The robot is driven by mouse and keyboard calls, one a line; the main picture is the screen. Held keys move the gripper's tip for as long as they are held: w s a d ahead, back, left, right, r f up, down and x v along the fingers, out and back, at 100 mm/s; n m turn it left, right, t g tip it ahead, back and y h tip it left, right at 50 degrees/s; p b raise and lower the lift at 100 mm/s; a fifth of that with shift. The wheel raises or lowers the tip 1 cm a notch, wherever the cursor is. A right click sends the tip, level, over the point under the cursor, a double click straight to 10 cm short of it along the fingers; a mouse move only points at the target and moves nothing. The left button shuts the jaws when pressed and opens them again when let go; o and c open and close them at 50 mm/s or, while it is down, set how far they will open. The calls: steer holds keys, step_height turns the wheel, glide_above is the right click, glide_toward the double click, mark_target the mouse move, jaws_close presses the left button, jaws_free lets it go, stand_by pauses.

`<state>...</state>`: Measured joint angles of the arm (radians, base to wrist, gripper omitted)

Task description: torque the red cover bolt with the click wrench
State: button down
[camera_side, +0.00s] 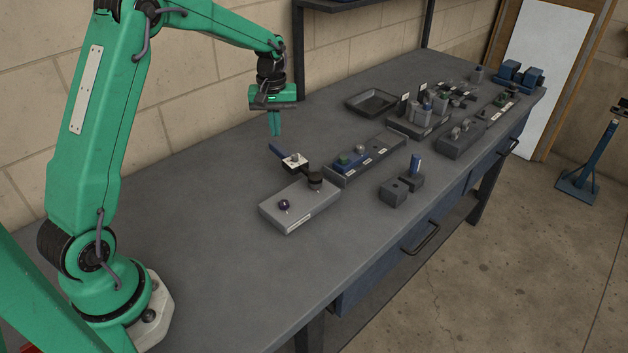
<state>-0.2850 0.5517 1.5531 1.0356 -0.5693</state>
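My gripper (275,130) hangs fingers down above the bench, behind and above a small white block with a blue lever (280,152). It appears empty; its fingers overlap in this view, so their gap cannot be judged. A light grey box (300,212) lies near the bench's middle, with a dark purple round knob (284,204) on its top and a black round part (315,181) at its far right corner. I cannot make out a red bolt. A blue-handled tool (415,166) stands upright in a dark block; I cannot tell whether it is the click wrench.
A dark rack (378,165) with small coloured parts lies beyond the grey box. Several more blocks and a shallow black tray (371,103) sit farther back. A small dark block (393,193) stands near the front edge. The bench's near left part (210,220) is clear.

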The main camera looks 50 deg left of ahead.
mark_target(278, 145)
steer(key=a+m, duration=0.1)
steer(key=m, duration=0.2)
steer(key=s+a+m, duration=0.1)
steer(key=m, duration=0.3)
steer(key=a+m, duration=0.1)
steer(key=m, duration=0.3)
steer(key=shift+s+f, duration=0.3)
steer(key=shift+f, duration=0.15)
steer(key=shift+d+f, duration=0.1)
steer(key=shift+f, duration=3.25)
steer(key=shift+w+d, duration=0.2)
steer(key=shift+w, duration=1.85)
stand_by(1.0)
